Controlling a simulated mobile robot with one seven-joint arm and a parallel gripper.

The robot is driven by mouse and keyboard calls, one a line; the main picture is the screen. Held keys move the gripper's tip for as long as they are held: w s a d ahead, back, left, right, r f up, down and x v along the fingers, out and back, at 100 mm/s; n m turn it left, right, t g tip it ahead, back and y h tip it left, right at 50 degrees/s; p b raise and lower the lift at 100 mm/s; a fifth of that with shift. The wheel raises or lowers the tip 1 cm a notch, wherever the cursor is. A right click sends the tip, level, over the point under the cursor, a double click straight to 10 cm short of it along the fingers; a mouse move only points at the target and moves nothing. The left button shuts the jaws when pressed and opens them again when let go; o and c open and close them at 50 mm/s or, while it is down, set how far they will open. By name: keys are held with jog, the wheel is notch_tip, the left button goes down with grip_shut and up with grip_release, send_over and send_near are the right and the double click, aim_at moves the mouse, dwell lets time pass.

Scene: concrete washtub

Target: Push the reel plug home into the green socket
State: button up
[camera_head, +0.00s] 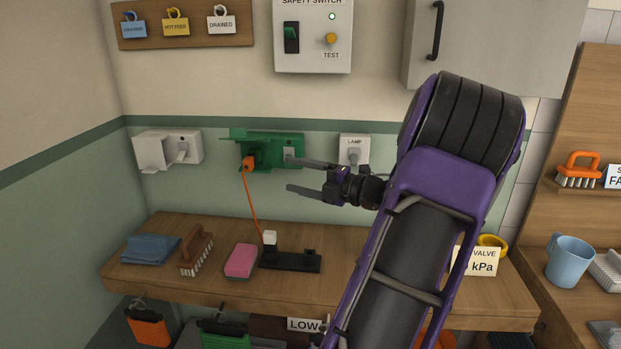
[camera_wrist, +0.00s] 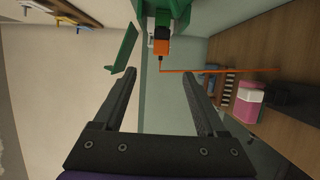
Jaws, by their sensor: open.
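The green socket (camera_head: 283,146) is mounted on the wall, with a green flap standing open at its left. The orange reel plug (camera_head: 248,163) is at the left part of the socket, its orange cord hanging down to the shelf. The wrist view shows the plug (camera_wrist: 161,47) against the socket (camera_wrist: 184,8), with a dark part on the plug; I cannot tell how deep it sits. My gripper (camera_head: 290,174) is open and empty, its fingers pointing left toward the plug and apart from it. In the wrist view the plug lies just beyond the gap between the fingertips (camera_wrist: 159,74).
A white socket box (camera_head: 154,151) is left of the green socket and a lamp socket (camera_head: 354,147) right. The wooden shelf (camera_head: 210,281) below carries a blue cloth, a brush, a pink sponge (camera_head: 241,261) and a black holder (camera_head: 291,262). The cord crosses below the plug.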

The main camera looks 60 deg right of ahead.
jog(key=shift+s+d, duration=0.15)
jog(key=shift+s, duration=0.75)
jog(key=shift+s+d, duration=0.1)
jog(key=shift+s, duration=0.8)
